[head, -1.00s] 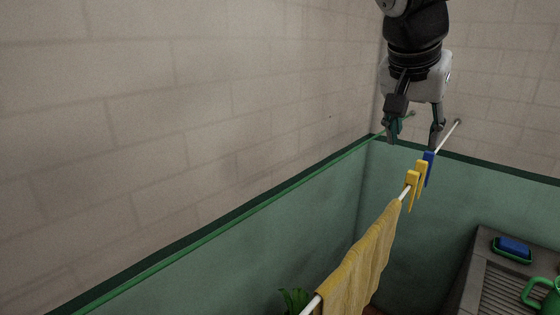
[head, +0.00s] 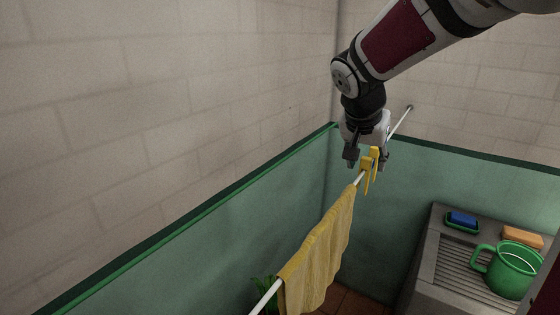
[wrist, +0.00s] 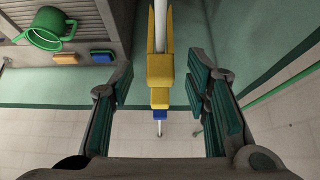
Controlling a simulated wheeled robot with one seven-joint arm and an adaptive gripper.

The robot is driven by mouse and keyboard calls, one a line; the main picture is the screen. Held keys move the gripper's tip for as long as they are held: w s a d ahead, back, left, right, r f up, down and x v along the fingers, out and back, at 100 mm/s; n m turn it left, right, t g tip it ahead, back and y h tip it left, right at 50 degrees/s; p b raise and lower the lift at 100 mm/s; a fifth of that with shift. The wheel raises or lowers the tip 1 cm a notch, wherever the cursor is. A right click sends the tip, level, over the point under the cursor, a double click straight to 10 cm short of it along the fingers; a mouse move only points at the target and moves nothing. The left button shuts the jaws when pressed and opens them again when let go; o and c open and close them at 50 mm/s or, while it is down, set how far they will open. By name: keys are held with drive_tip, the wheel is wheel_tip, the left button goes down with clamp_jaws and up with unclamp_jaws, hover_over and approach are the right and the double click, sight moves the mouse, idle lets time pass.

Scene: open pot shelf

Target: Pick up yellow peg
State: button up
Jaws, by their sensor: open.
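A yellow cloth (head: 322,255) hangs on the clothesline (head: 265,298) nearer to me. A sink counter at right holds a green mug (head: 510,268), a blue item on a green dish (head: 462,220) and an orange block (head: 522,237). A green wall runs behind.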

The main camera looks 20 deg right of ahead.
drive_tip(key=shift+d+f, duration=0.15)
drive_tip(key=shift+f, duration=0.1)
drive_tip(key=shift+w, duration=0.1)
drive_tip(key=c, duration=0.9)
drive_tip(key=shift+c, duration=0.2)
drive_tip(key=shift+r, duration=0.1)
